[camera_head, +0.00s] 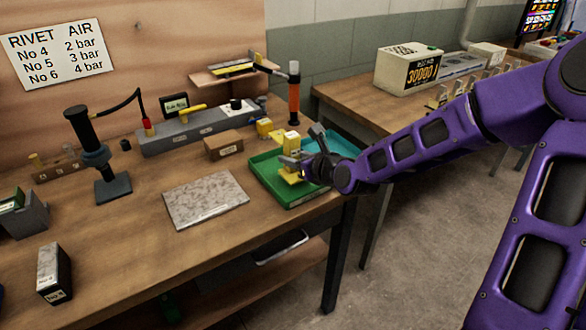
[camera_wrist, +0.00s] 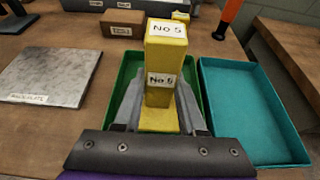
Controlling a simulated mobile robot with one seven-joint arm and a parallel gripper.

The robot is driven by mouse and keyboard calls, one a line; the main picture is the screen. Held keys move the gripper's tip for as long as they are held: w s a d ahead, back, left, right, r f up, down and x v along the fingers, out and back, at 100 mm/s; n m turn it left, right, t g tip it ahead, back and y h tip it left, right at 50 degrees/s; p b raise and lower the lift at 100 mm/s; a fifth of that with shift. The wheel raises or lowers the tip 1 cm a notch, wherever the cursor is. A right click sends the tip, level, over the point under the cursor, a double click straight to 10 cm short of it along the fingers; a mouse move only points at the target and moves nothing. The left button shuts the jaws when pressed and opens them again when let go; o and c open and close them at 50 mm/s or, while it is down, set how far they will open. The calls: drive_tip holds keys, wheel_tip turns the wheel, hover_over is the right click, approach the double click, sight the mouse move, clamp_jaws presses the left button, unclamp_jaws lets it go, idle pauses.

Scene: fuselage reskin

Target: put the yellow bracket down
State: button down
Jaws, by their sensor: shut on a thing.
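The yellow bracket (camera_wrist: 165,75) is a tall block with a flat foot and two white labels reading "No 5" in the wrist view. My gripper (camera_wrist: 159,112) is shut on its lower part, one grey finger on each side. The bracket stands upright over the green tray (camera_head: 260,178). It also shows in the head view (camera_head: 291,141), partly behind my gripper (camera_head: 297,166). Whether its foot touches the tray floor I cannot tell. The green tray also shows around my fingers in the wrist view (camera_wrist: 130,68).
A teal tray (camera_wrist: 255,110) adjoins the green tray on the right. A grey surface plate (camera_head: 205,200) lies to the left. A brown labelled block (camera_head: 223,146), another yellow piece (camera_head: 264,127) and an orange-handled tool (camera_head: 293,95) stand behind. The bench's right edge is close by.

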drive_tip(key=shift+f, duration=1.15)
drive_tip(key=shift+f+b, duration=0.15)
drive_tip(key=shift+b, duration=0.15)
drive_tip(key=shift+c, duration=2.4)
unclamp_jaws()
